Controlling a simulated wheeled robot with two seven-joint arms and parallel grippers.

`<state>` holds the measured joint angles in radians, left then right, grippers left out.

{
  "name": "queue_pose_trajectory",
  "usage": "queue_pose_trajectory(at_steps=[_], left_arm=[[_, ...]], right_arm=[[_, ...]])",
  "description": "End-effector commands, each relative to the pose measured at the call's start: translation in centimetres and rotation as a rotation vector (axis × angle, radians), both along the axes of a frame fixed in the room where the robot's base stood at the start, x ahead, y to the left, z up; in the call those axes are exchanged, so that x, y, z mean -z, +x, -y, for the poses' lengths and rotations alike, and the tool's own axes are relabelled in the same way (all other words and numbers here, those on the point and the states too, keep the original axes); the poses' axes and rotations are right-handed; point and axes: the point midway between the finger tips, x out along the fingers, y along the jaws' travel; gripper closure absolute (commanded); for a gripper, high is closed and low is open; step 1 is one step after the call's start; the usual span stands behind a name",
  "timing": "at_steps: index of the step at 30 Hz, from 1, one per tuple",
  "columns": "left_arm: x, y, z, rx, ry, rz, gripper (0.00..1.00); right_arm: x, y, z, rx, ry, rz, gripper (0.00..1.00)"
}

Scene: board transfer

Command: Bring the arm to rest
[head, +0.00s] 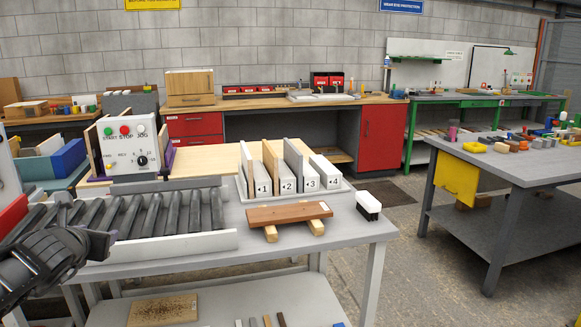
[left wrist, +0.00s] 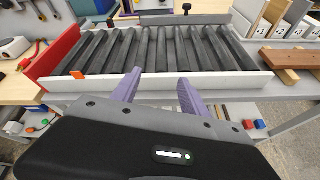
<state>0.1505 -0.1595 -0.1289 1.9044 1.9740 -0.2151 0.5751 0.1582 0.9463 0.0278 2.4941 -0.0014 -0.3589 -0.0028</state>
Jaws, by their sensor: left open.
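My left arm comes in at the lower left of the head view, and its gripper (head: 108,240) is at the near edge of the roller conveyor (head: 150,245). In the left wrist view the two purple fingers of this gripper (left wrist: 160,82) stand apart with nothing between them. They point at the white front rail (left wrist: 200,82) of the conveyor. My right gripper shows in neither view.
A reddish-brown board (head: 290,213) lies on two light wood strips right of the conveyor. A rack (head: 242,190) with slots marked 1 to 4 stands behind it, with boards upright in it. A brush (head: 368,205) and a control box (head: 128,143) are also on the table.

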Motion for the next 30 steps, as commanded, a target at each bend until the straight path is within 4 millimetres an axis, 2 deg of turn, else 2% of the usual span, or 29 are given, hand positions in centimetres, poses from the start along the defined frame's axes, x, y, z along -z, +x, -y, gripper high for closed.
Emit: queue_pose_trajectory(at_steps=[5,8,11,14,17,19,21,23,24,26,29,30], left_arm=[[1.8,-0.1,0.5,0.083,0.199,-0.100,0.48],[4.2,0.3,1.4,0.166,0.349,-0.195,0.48],[7.4,0.7,2.8,0.279,0.521,-0.307,0.48],[11.8,1.1,5.1,0.446,0.729,-0.437,0.48],[17.7,0.9,8.7,0.691,0.976,-0.575,0.48],[22.2,0.2,11.9,0.900,1.149,-0.646,0.48],[26.5,-1.1,15.2,1.111,1.305,-0.681,0.48],[29.9,-2.8,18.2,1.291,1.418,-0.684,0.48],[32.0,-4.1,20.2,1.410,1.483,-0.671,0.48],[34.8,-6.5,23.3,1.585,1.568,-0.633,0.48],[38.9,-11.4,28.1,1.858,1.664,-0.527,0.48],[40.2,-13.6,30.0,1.959,1.685,-0.471,0.48]], right_arm=[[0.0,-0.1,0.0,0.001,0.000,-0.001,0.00],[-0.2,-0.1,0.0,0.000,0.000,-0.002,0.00],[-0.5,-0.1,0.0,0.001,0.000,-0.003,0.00],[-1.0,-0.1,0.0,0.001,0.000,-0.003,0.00],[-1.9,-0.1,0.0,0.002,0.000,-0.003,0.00],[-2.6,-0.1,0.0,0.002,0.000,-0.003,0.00],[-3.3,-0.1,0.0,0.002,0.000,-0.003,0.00],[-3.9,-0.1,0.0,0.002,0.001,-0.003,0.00],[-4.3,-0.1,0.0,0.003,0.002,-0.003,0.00],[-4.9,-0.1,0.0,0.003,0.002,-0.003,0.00],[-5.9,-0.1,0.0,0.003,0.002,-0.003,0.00],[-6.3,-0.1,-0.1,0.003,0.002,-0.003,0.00]])
